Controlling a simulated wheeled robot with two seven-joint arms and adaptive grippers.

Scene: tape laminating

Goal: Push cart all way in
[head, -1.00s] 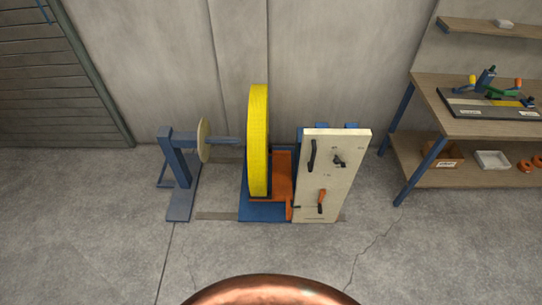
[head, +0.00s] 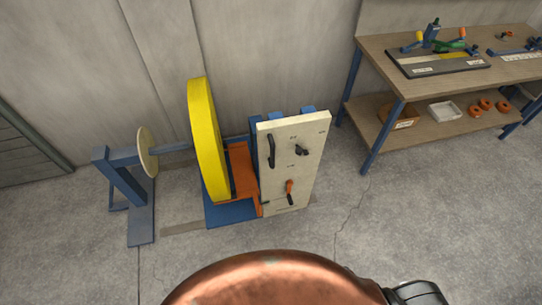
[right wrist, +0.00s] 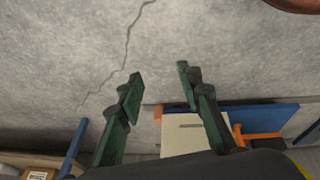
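The cart has a blue base (head: 232,214), an orange bracket (head: 242,172) and an upright cream panel (head: 296,170) with dark handles and an orange-handled lever (head: 289,187). A large yellow roll (head: 207,145) stands upright on it. A blue stand (head: 125,185) with a pale disc (head: 148,152) and a shaft pointing at the roll is to its left. The right wrist view shows the panel (right wrist: 194,136) beyond my right gripper (right wrist: 160,78), which is open, empty and apart from it. My left gripper is not in view.
A wooden workbench (head: 375,65) with blue legs stands right of the cart, holding a fixture (head: 440,58). Its lower shelf holds a cardboard box (head: 403,118) and a white tray (head: 445,112). A wall is behind the cart. The concrete floor in front is clear.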

